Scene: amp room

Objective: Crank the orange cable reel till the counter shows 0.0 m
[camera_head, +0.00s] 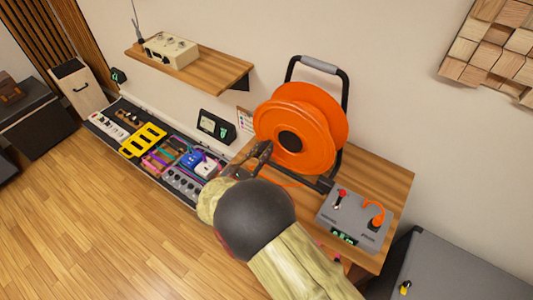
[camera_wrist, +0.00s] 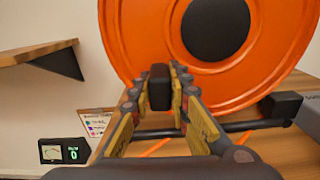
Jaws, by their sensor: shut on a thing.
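The orange cable reel (camera_head: 300,125) stands upright in a black frame on a wooden table, with a dark round hub (camera_head: 291,141). In the wrist view the reel (camera_wrist: 270,65) fills the upper right. My gripper (camera_head: 264,150) is at the reel's lower left side. In the wrist view my gripper (camera_wrist: 163,82) is shut on the dark crank handle (camera_wrist: 159,88), which sits between its two fingers. The handle's link to the reel is hidden. A grey box (camera_head: 355,215) right of the reel has a small green display (camera_head: 343,237), too small to read surely.
The wooden table (camera_head: 385,175) carries the reel and box. An orange cable plug (camera_head: 377,215) and a red-tipped lever (camera_head: 341,195) are on the box. A wall shelf (camera_head: 190,72), a meter (camera_head: 214,126) and a pedal board (camera_head: 150,150) are left. A grey cabinet (camera_head: 450,270) stands right.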

